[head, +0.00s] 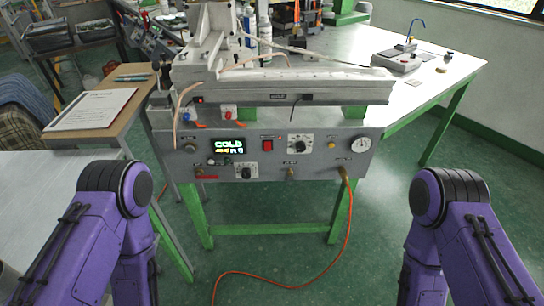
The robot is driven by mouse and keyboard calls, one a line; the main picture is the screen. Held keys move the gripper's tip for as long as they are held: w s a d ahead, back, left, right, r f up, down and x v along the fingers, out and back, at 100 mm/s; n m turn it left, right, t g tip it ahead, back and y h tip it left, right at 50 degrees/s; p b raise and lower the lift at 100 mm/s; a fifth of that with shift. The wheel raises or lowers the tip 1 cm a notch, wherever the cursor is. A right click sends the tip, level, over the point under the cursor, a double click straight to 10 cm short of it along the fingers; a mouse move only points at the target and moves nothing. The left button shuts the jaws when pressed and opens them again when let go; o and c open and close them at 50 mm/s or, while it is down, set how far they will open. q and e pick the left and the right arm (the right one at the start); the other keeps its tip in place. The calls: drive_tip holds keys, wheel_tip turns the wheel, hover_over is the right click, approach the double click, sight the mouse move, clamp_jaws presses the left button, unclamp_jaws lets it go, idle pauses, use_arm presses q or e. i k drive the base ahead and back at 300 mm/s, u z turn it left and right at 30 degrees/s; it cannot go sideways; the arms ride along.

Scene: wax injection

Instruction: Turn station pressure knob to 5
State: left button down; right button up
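The wax injection station (275,165) stands ahead, with a grey front panel facing me. An upper black knob on a white dial plate (299,146) sits right of the panel's middle. A lower black knob on a white dial plate (245,172) sits left of it and further down. The labels and dial numbers are too small to read, so I cannot tell which one is the pressure knob. A round white gauge (362,145) is at the panel's right end. My purple arms show at the lower left and lower right, away from the panel. Neither gripper is visible.
A lit display reading "COLD" (229,146) and a red switch (267,146) are on the panel. A paper (92,110) lies on the left table. An orange hose (345,230) runs down to the floor. The space before the panel is clear.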

sight(246, 173)
drive_tip(key=k, duration=1.25)
drive_tip(key=z, duration=0.9)
drive_tip(key=i, duration=1.25)
drive_tip(key=u, duration=0.55)
